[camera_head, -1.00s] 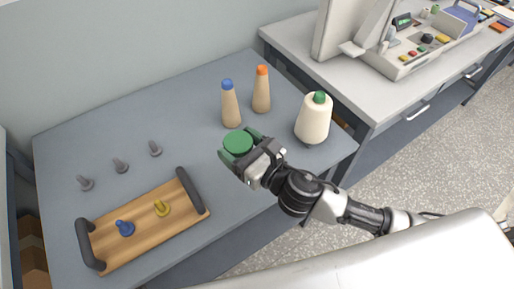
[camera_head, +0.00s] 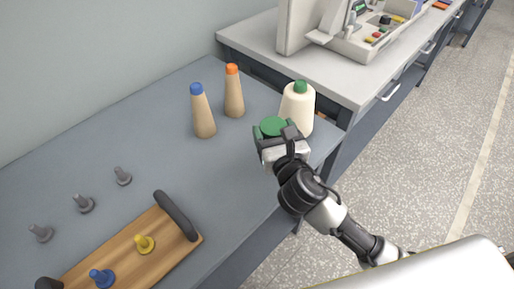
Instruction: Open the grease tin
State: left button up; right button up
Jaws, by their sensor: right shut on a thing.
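A round green-topped thing (camera_head: 273,126), which looks like the grease tin or its lid, is between the fingers of my right gripper (camera_head: 274,134). The gripper is shut on it, green face up. The gripper hides what is under the green top, so I cannot tell whether a tin body is attached. It is near the right edge of the table, just in front and to the left of a cream cone with a green tip. No separate tin shows on the table. My left gripper is not in view.
The cream cone (camera_head: 298,110) stands close to my right gripper. Blue-tipped (camera_head: 204,120) and orange-tipped (camera_head: 234,95) tan cones stand to the left. A wooden tray (camera_head: 170,256) with blue and yellow pegs lies at front left, near several grey pegs. The table's middle is clear.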

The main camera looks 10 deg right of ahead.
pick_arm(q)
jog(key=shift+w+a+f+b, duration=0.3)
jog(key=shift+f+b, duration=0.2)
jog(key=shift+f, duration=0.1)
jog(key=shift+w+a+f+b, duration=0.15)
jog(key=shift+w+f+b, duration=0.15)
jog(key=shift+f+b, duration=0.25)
pick_arm(e)
jog(key=shift+w+a+f, duration=0.4)
jog(key=shift+a+f, duration=0.2)
jog(key=shift+f, duration=0.5)
jog(key=shift+w+a+f, duration=0.35)
jog(key=shift+a+f, duration=0.2)
jog(key=shift+f, duration=0.5)
jog(key=shift+w+a+f, duration=0.4)
jog(key=shift+a+f, duration=0.2)
jog(key=shift+f, duration=0.5)
jog(key=shift+f, duration=0.15)
jog(key=o, duration=1.7)
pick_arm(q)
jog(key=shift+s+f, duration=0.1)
